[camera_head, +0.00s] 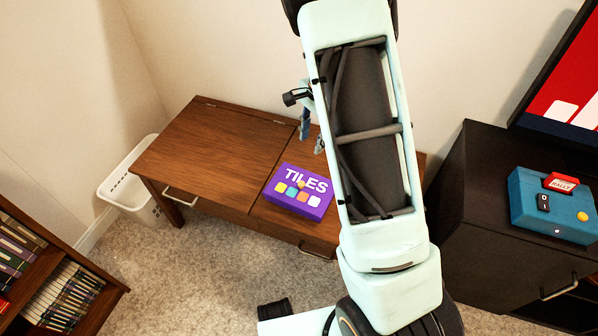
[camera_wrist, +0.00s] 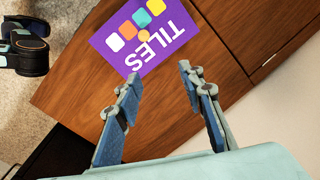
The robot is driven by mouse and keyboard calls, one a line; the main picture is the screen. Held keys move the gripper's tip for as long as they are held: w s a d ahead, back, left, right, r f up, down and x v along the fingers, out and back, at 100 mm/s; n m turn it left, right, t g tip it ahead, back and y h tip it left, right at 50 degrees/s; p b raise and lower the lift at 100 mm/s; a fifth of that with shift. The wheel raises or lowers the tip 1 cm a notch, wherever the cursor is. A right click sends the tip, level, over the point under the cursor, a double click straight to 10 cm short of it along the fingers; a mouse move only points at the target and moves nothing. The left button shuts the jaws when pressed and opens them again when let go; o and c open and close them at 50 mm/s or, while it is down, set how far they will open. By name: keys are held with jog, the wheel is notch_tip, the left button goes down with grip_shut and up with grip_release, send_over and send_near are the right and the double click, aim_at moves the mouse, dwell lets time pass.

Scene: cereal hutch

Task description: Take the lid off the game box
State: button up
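The game box (camera_head: 299,192) is purple with "TILES" in white and a row of coloured squares on its lid. It lies on the right part of the wooden table, near the front edge. A small tan round knob (camera_head: 301,184) shows on the lid. In the wrist view the box (camera_wrist: 137,31) is at the top, beyond my fingertips. My gripper (camera_wrist: 158,75) is open and empty, its two blue-grey fingers wide apart. In the head view my gripper (camera_head: 311,134) is behind the box, above the table, apart from it. My arm hides the table's right part.
The wooden table (camera_head: 205,150) is clear on its left. A white basket (camera_head: 128,184) stands left of it. A bookshelf (camera_head: 50,270) is at lower left. A dark cabinet (camera_head: 480,210) at right bears a blue device (camera_head: 545,212), below a screen (camera_head: 570,80).

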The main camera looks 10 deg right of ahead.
jog(key=g, duration=0.2)
send_near(301, 183)
jog(key=f, duration=0.1)
jog(key=s+f+b, duration=0.1)
jog(key=shift+d+f+y, duration=0.2)
jog(key=shift+f+y, duration=0.1)
jog(key=shift+f, duration=0.05)
jog(key=f, duration=0.2)
jog(key=f+b, duration=0.1)
jog(key=f, duration=0.1)
jog(key=a+f+b, duration=0.1)
jog(key=shift+f, duration=0.4)
grip_shut()
